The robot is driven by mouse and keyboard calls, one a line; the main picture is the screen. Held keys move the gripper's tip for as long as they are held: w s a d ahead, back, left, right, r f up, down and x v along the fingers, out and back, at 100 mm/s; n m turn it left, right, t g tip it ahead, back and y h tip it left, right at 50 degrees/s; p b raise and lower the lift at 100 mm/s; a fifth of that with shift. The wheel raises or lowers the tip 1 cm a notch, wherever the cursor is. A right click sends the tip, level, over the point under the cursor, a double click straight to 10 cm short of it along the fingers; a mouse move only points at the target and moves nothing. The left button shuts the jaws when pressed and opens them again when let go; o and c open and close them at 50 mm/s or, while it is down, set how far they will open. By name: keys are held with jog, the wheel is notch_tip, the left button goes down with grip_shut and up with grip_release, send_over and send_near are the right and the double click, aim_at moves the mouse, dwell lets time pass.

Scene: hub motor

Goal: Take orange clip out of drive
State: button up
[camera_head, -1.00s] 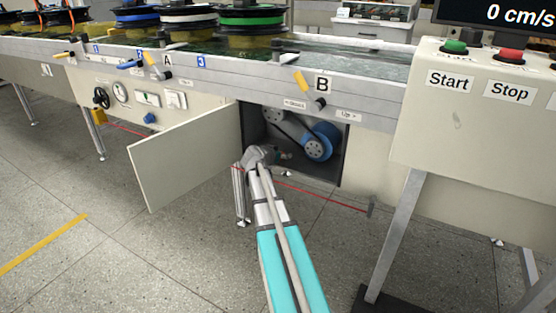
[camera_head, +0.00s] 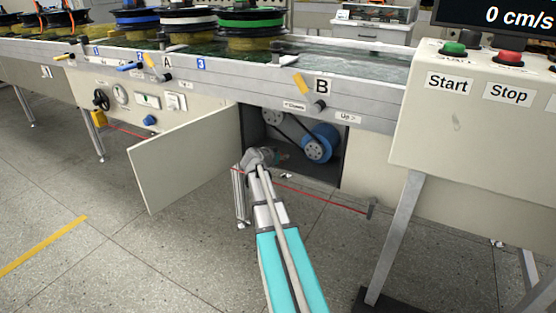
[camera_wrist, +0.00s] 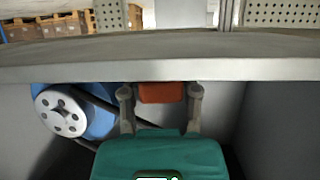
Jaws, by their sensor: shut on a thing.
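The orange clip (camera_wrist: 160,93) is between the two fingers of my gripper (camera_wrist: 160,92) in the wrist view, and the fingers are shut on it. Its upper part meets the pale cabinet edge in that picture. The drive shows as a blue motor with a grey pulley (camera_wrist: 62,110) and a dark belt, left of my gripper and apart from it. In the head view the blue drive (camera_head: 321,143) is inside the open compartment. My arm reaches to that opening from below, and my wrist hides most of the gripper. I cannot make out the clip there.
The compartment door (camera_head: 185,158) stands open to the left. The compartment's walls and upper edge (camera_wrist: 270,70) are close around my gripper. The control box (camera_head: 480,120) is at the right. Floor is free at lower left.

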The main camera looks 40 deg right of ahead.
jog(key=shift+r, duration=0.15)
notch_tip(320, 180, up, 3)
jog(key=p, duration=0.2)
jog(key=shift+f+p, duration=0.2)
jog(key=shift+p, duration=0.2)
jog(key=a+r+p, duration=1)
jog(key=a, duration=0.4)
jog(key=shift+w, duration=0.2)
jog(key=shift+r, duration=0.1)
